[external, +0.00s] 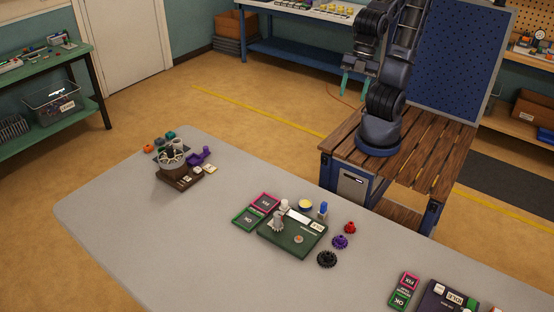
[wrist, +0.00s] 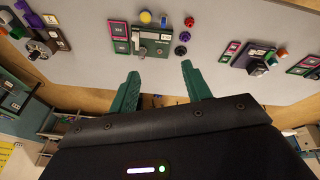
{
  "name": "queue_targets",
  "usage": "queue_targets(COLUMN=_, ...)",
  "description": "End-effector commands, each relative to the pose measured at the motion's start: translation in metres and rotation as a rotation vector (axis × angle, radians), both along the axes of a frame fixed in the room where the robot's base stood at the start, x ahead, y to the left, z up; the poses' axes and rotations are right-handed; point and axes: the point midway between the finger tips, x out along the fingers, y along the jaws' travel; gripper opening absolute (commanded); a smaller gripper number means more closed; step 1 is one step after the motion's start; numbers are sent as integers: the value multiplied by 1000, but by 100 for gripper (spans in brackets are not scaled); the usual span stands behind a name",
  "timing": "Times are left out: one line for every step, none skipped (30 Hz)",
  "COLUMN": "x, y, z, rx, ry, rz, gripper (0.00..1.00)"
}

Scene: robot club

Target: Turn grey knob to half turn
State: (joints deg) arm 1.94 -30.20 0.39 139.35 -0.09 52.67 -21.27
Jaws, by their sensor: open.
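A dark green board (external: 305,248) lies in the middle of the grey table. A grey, ridged knob-like piece (external: 277,222) stands on its left part, and a small round piece with an orange centre (external: 298,239) sits nearer its front. I cannot tell for sure which is the grey knob. The board also shows at the top of the wrist view (wrist: 150,47), with its details small. My gripper (external: 356,95) has teal fingers, hangs high beyond the table's far edge and touches nothing. In the wrist view its fingers (wrist: 160,70) are spread apart and empty.
Pink and green cards (external: 264,202) lie left of the board. Red, purple and black gears (external: 340,241) lie to its right. A brown-based device with a pale wheel (external: 172,160) stands far left; a dark box (external: 440,299) is at lower right. Table between is clear.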

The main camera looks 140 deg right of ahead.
Motion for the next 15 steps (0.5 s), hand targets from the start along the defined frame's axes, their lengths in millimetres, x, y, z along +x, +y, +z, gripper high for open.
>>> queue_targets(x=12, y=-2, z=-3, rx=-14, ry=15, rz=38, gripper=48)
queue_targets(x=19, y=-3, z=-4, rx=-23, ry=23, rz=66, gripper=48)
queue_targets(x=28, y=-4, z=-6, rx=-35, ry=33, rz=103, gripper=48)
queue_targets(x=35, y=-5, z=-8, rx=-44, ry=40, rz=130, gripper=48)
queue_targets(x=42, y=-6, z=-10, rx=-52, ry=47, rz=158, gripper=48)
queue_targets(x=51, y=-8, z=-13, rx=-63, ry=57, rz=195, gripper=48)
queue_targets(x=57, y=-9, z=-15, rx=-71, ry=65, rz=223, gripper=48)
queue_targets(x=64, y=-10, z=-17, rx=-78, ry=72, rz=250, gripper=48)
queue_targets(x=73, y=-12, z=-21, rx=-88, ry=83, rz=287, gripper=48)
queue_targets(x=80, y=-13, z=-24, rx=-95, ry=89, rz=315, gripper=48)
queue_targets(x=87, y=-15, z=-26, rx=-102, ry=95, rz=342, gripper=48)
queue_targets(x=96, y=-16, z=-31, rx=-110, ry=106, rz=379, gripper=48)
queue_targets(x=102, y=-18, z=-34, rx=-116, ry=113, rz=407, gripper=48)
queue_targets(x=109, y=-19, z=-37, rx=-123, ry=119, rz=435, gripper=48)
queue_targets(x=118, y=-21, z=-42, rx=-131, ry=130, rz=473, gripper=48)
